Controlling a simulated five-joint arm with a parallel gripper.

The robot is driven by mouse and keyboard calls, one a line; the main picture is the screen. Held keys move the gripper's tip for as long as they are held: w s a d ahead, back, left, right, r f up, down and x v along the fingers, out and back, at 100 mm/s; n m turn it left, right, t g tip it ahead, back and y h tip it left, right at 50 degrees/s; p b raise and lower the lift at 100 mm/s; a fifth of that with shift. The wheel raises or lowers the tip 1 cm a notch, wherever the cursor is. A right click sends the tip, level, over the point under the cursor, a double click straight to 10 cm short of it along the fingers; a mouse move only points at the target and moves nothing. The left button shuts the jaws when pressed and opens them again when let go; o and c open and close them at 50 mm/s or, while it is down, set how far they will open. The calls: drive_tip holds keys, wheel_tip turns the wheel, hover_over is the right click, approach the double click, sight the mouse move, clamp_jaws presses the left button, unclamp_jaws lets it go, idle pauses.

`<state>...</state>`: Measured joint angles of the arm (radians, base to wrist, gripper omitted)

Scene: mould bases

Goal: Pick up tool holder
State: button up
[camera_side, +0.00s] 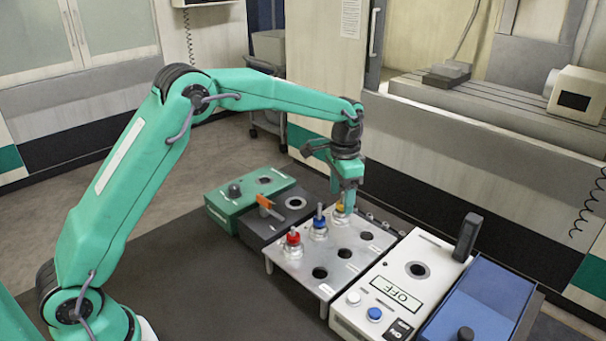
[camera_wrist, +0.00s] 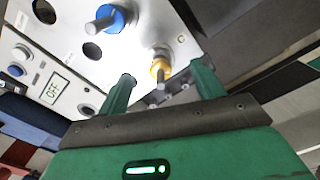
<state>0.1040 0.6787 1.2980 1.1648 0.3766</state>
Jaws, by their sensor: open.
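Tool holders with red (camera_side: 293,237), blue (camera_side: 319,221) and yellow (camera_side: 340,208) collars stand upright in a row of holes in a metal rack (camera_side: 308,275). My gripper (camera_side: 346,205) is open and points down at the yellow-collared holder, hiding part of it. In the wrist view, the yellow-collared holder (camera_wrist: 161,66) lies between the two green fingers (camera_wrist: 160,88), apparently ungripped. The blue-collared holder (camera_wrist: 110,18) is beyond, to the upper left. Whether a finger touches the yellow-collared holder cannot be told.
A green box (camera_side: 235,207) and a dark box with an orange lever (camera_side: 268,207) stand behind the rack. A white box with an OFF display (camera_side: 395,292) and a blue box (camera_side: 480,308) stand at its right. Other rack holes (camera_side: 345,253) are empty. The dark table is clear at front left.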

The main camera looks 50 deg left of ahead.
sight(342, 203)
drive_tip(key=shift+w+d+f, duration=0.1)
drive_tip(key=shift+w+f, duration=0.05)
drive_tip(key=shift+f, duration=2.5)
drive_tip(key=shift+r, duration=0.1)
drive_tip(key=c, duration=1.5)
drive_tip(key=shift+o, duration=0.2)
drive_tip(key=shift+r, duration=5.05)
